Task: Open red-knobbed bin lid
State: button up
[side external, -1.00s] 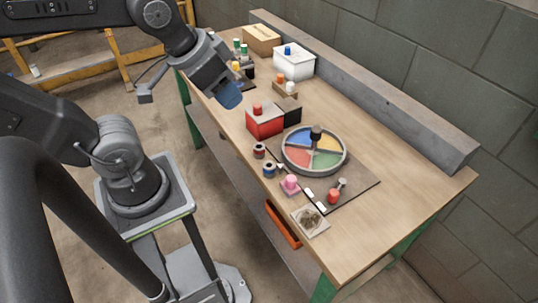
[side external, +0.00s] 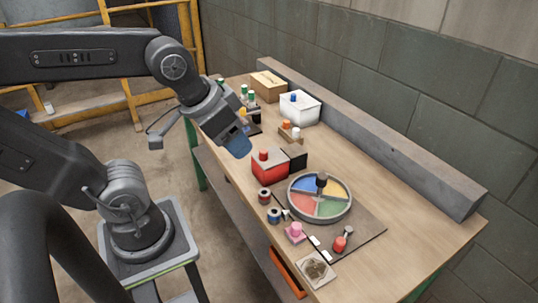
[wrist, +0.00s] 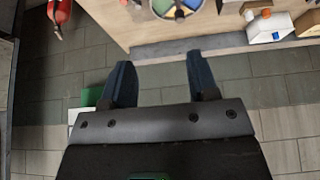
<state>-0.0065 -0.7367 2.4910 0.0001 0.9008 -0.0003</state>
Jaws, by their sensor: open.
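The red bin (side external: 270,170) stands on the workbench in the side external view, with a red knob (side external: 264,155) on its lid. The lid looks shut. My gripper (side external: 238,146) is above and to the left of the red bin in that picture, apart from the knob, with its blue fingers pointing down. In the wrist view my gripper (wrist: 160,65) is open, with two dark blue fingers and nothing between them. I cannot make out the red bin in the wrist view.
A black box (side external: 295,157) adjoins the red bin. A round four-colour tray (side external: 320,197) sits in front. A white bin with a blue knob (side external: 299,109) and a cardboard box (side external: 268,86) stand behind. A raised ledge (side external: 400,145) runs along the wall.

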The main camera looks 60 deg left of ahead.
jog(key=w+a, duration=0.1)
jog(key=w, duration=0.1)
jog(key=w+a+n+g, duration=0.1)
jog(key=w+a, duration=0.1)
jog(key=w, duration=0.1)
jog(key=w+a+n+g, duration=0.1)
jog(key=w+a, duration=0.1)
jog(key=w, duration=0.1)
jog(key=shift+w+a+f+y, duration=0.2)
jog(key=shift+a+y, duration=0.05)
jog(key=shift+y, duration=0.05)
jog(key=n+g, duration=0.4)
jog(key=n, duration=0.1)
send_over(264, 150)
notch_tip(264, 150, down, 13)
notch_tip(264, 150, down, 13)
grip_shut()
